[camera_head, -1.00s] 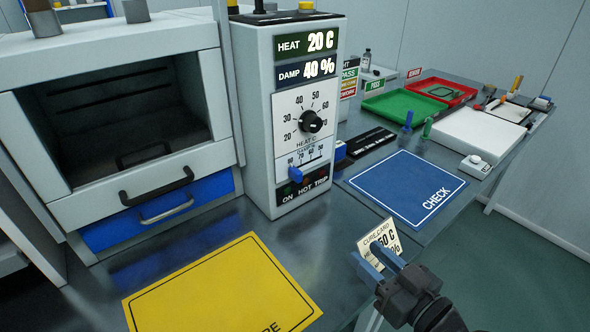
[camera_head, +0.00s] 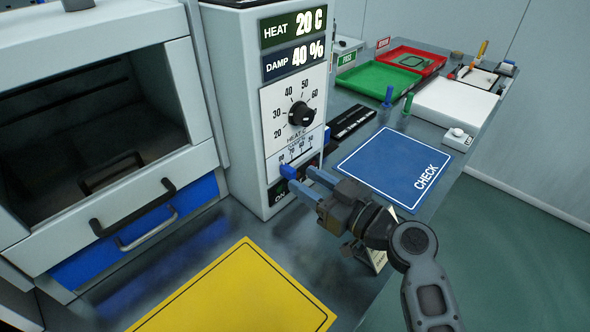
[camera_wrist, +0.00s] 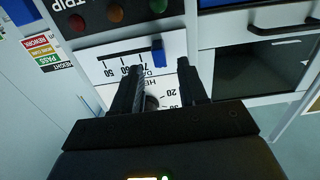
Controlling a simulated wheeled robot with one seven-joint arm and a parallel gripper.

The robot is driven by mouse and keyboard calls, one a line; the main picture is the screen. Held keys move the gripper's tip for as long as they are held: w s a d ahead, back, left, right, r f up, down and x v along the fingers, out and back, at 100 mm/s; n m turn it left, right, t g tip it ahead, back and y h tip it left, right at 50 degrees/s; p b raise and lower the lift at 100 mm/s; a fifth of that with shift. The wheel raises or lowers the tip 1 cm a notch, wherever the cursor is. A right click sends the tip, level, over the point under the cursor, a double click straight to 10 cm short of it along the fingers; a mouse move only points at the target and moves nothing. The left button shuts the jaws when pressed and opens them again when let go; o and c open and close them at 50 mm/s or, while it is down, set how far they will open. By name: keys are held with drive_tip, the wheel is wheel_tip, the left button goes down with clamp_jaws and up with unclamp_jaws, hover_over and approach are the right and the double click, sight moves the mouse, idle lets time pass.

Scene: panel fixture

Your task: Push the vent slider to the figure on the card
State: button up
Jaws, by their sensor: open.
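The vent slider's blue knob (camera_head: 288,172) sits at the left end of the slot low on the white panel. In the wrist view, where the panel shows upside down, the blue knob (camera_wrist: 158,52) is at the right of the scale, past the 70 mark. My gripper (camera_head: 302,182) is open in front of the panel, with its fingertips close to the knob; contact is unclear. In the wrist view the fingers (camera_wrist: 162,78) straddle the panel face near the knob. The cure card (camera_head: 377,256) is mostly hidden behind my gripper, and its figures are unreadable now.
The heat dial (camera_head: 301,114) sits above the slider, under displays (camera_head: 293,42) reading HEAT 20 C and DAMP 40 %. Buttons lie below the slider. An oven drawer with a black handle (camera_head: 132,208) is left. The yellow mat (camera_head: 240,295) and blue CHECK mat (camera_head: 392,165) are clear.

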sight(295, 174)
drive_tip(key=shift+x, duration=1.75)
clamp_jaws()
